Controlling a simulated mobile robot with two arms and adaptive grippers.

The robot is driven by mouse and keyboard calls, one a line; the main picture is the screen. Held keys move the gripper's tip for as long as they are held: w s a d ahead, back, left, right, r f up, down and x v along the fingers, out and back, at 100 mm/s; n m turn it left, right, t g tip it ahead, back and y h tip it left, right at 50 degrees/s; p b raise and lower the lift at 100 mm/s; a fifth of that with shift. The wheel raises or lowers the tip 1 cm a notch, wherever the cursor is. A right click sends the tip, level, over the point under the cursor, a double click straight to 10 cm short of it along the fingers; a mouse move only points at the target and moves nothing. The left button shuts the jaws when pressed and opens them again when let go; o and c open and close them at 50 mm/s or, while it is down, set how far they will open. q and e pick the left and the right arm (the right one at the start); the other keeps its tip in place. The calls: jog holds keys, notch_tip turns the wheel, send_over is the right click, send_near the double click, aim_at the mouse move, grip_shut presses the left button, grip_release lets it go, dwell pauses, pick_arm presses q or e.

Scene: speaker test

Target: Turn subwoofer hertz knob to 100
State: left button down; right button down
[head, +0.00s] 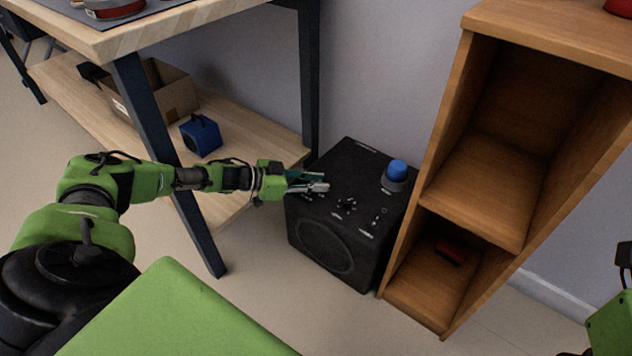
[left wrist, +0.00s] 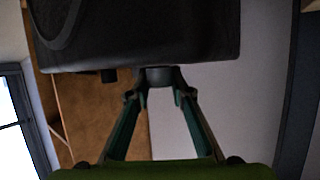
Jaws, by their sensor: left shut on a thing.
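The subwoofer (head: 330,240) is a black box with a round speaker on its front, standing on the floor. Its top carries white markings, too small to read, and a dark control (head: 346,204) near the middle. My left gripper (head: 320,182) reaches over the top from the left. In the left wrist view, the dark subwoofer (left wrist: 170,35) fills the upper part, and the fingers of my left gripper (left wrist: 160,92) are closed on a short dark round knob (left wrist: 155,76). I cannot read which setting it points to. My right gripper is out of view.
A blue-topped round object (head: 397,170) stands on the subwoofer's far right corner. A wooden shelf unit (head: 478,190) stands close on the right. A workbench with a dark leg (head: 165,160) is on the left, its lower shelf holding a cardboard box (head: 170,95) and a blue box (head: 201,136).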

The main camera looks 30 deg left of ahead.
pick_arm(q)
jog(key=c, duration=1.8)
grip_release()
jog(key=shift+s+d+n+t+y, duration=0.1)
jog(key=shift+n+t+y, duration=0.3)
jog(key=shift+n+y, duration=0.3)
jog(key=shift+n+t+y+p, duration=0.5)
jog(key=shift+n+y+p, duration=0.1)
jog(key=shift+n+y, duration=0.3)
jog(key=shift+r+n+t+y+p, duration=0.1)
jog(key=shift+n+t+y+p, duration=0.3)
jog(key=shift+n+y+p, duration=1.9)
jog(key=shift+y+p, duration=0.2)
jog(key=shift+p, duration=0.2)
jog(key=shift+n+y, duration=0.5)
jog(key=shift+y, duration=0.2)
